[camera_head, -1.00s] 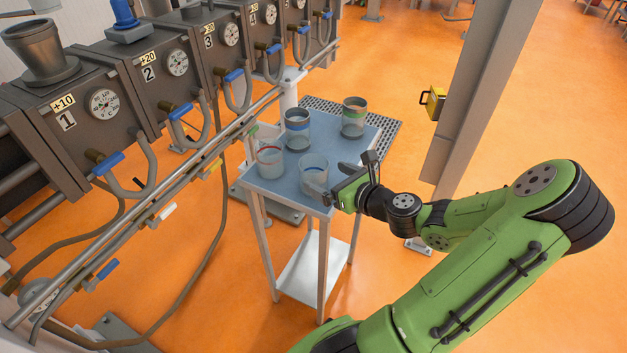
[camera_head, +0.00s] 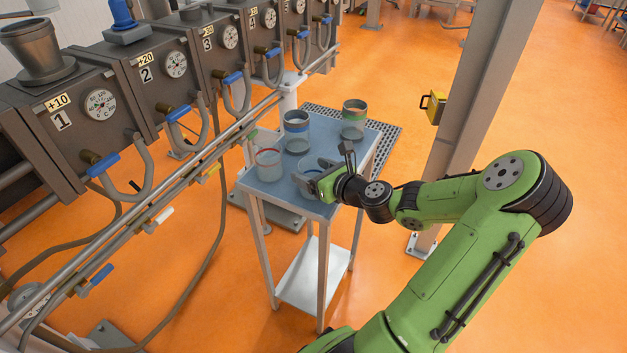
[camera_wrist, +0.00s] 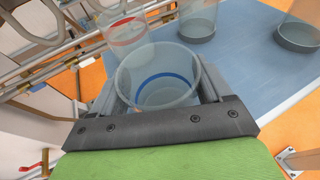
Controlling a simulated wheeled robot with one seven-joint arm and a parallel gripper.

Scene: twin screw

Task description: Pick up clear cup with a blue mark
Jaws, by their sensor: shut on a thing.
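The clear cup with a blue mark (camera_wrist: 160,76) sits between the two fingers of my gripper (camera_wrist: 157,90) in the wrist view. A blue ring shows inside it, below the rim. In the head view, my gripper (camera_head: 317,184) is shut around this cup at the front right corner of the small blue-topped table (camera_head: 262,187). The gripper hides much of the cup there. Whether its base touches the table cannot be told.
A clear cup with a red ring (camera_head: 268,163) stands close, left of the held cup. Behind are a grey-rimmed cup with a blue band (camera_head: 296,128) and one with a green band (camera_head: 354,119). Machinery with pipes (camera_head: 150,170) runs along the left; a grey post (camera_head: 477,110) stands right.

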